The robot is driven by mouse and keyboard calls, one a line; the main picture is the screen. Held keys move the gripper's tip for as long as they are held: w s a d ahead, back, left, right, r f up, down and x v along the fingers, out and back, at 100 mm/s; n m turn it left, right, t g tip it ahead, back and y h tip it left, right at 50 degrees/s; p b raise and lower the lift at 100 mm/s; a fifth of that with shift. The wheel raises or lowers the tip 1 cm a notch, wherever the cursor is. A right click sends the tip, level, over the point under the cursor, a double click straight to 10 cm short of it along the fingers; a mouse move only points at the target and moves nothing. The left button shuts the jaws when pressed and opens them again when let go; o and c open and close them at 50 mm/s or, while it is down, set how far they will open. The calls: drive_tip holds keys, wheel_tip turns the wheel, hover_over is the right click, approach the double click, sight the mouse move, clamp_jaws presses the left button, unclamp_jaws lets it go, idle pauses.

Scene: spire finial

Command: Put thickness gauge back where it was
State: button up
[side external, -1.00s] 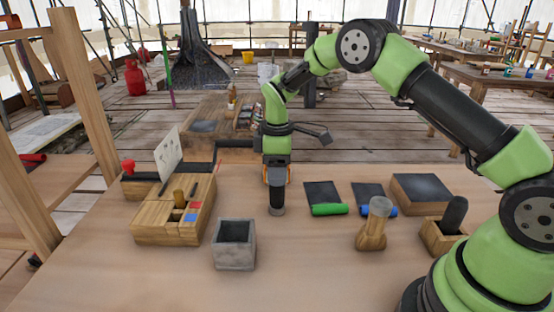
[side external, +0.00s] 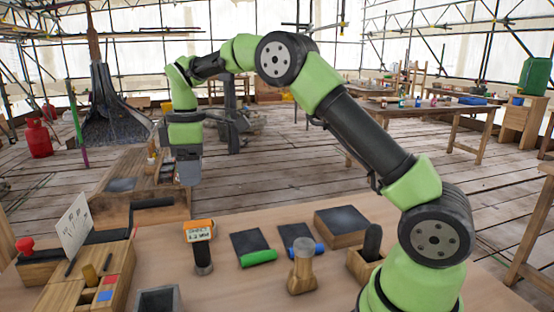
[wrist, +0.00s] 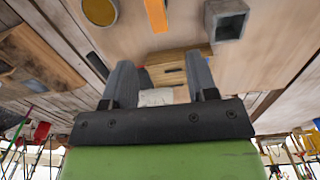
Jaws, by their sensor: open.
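The thickness gauge (side external: 200,248) stands upright on the table in the side view. It has an orange head with a small display, a dark body and a grey foot. An orange strip (wrist: 156,14) at the top of the wrist view looks like its head. My gripper (side external: 189,172) is above and behind the gauge in the side view, apart from it. In the wrist view my gripper (wrist: 162,82) has its two grey fingers apart with nothing held between them.
A wooden organiser (side external: 88,291) stands at left, with a grey square cup (side external: 158,299) beside it. Right of the gauge are dark sheets (side external: 249,241), a green roll (side external: 259,257), a wooden stand (side external: 302,272), a dark-topped block (side external: 345,226) and a wooden holder (side external: 366,262).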

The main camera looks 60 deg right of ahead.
drive_tip(key=s+a+r+m+t, duration=0.2)
drive_tip(key=s+r+m, duration=0.2)
drive_tip(key=s+r, duration=0.35)
drive_tip(key=s+a+m+t+y, duration=0.2)
drive_tip(key=s+m+t, duration=0.3)
drive_tip(key=s, duration=1.3)
drive_tip(key=a+m, duration=0.1)
drive_tip(key=m, duration=0.2)
drive_tip(key=shift+s+r+m, duration=0.15)
drive_tip(key=shift+r+m, duration=0.15)
